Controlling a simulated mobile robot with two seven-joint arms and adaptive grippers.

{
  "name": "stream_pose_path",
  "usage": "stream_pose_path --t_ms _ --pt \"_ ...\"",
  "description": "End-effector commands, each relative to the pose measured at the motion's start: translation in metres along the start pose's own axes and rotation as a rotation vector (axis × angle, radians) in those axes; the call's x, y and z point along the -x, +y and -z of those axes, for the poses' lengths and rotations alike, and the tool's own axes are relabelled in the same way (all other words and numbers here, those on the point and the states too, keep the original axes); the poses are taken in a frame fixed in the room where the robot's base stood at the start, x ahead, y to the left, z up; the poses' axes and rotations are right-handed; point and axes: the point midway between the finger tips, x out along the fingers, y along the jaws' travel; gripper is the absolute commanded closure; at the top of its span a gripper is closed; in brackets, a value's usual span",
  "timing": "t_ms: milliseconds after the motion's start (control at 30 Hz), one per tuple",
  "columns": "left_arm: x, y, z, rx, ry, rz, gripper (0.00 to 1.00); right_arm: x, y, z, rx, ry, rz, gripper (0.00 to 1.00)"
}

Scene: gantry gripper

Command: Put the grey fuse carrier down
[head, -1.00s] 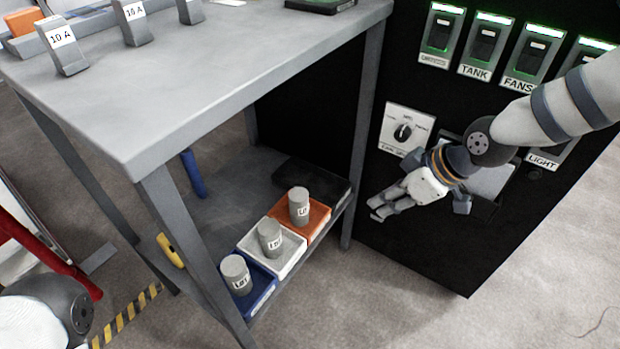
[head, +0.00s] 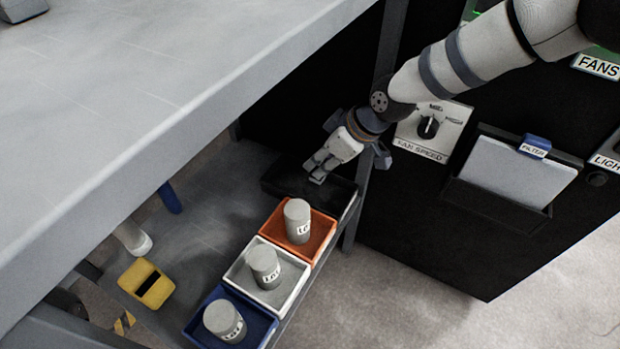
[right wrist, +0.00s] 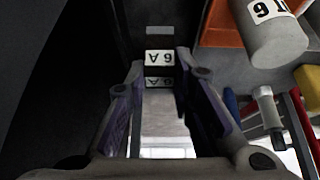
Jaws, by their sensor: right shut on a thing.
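My right gripper (head: 322,168) is low over the black tray (head: 282,184) at the back end of the lower shelf. In the right wrist view its fingers (right wrist: 160,88) are shut on the grey fuse carrier (right wrist: 158,72), whose white labels read 6 A upside down. Dark tray surfaces surround the carrier there. I cannot tell whether it touches the tray floor. In the head view the carrier is mostly hidden by the gripper. My left gripper is not in view.
Orange (head: 325,243), white (head: 291,291) and blue (head: 262,333) trays, each with a grey labelled cylinder, line the shelf (head: 205,205). A yellow block (head: 147,284) lies left of them. The tabletop (head: 150,90) overhangs the shelf. A black panel (head: 480,245) stands right.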

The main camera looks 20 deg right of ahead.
Motion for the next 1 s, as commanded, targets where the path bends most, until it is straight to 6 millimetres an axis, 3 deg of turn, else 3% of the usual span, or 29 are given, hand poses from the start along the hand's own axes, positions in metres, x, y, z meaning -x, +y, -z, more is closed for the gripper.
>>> stream_pose_path --t_ms 33,300,433,800,833,900,1000 --pt "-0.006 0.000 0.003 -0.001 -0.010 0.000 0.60 -0.014 0.000 -0.002 -0.001 -0.003 0.002 1.00" --pt "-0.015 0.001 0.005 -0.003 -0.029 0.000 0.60 -0.041 0.001 0.005 0.000 0.000 0.001 1.00" --pt "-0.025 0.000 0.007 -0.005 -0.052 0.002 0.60 -0.064 0.000 -0.009 -0.003 -0.004 0.003 1.00" --pt "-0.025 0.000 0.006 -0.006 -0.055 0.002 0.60 -0.068 0.001 -0.010 0.000 0.001 -0.001 1.00" --pt "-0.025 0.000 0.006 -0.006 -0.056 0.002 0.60 -0.068 0.001 -0.010 0.000 0.001 -0.001 0.76" --pt "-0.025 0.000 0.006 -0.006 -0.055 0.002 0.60 -0.067 0.001 -0.010 0.000 0.001 -0.001 0.60" --pt "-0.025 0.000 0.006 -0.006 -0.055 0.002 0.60 -0.067 0.001 -0.010 0.000 0.001 -0.001 0.58"
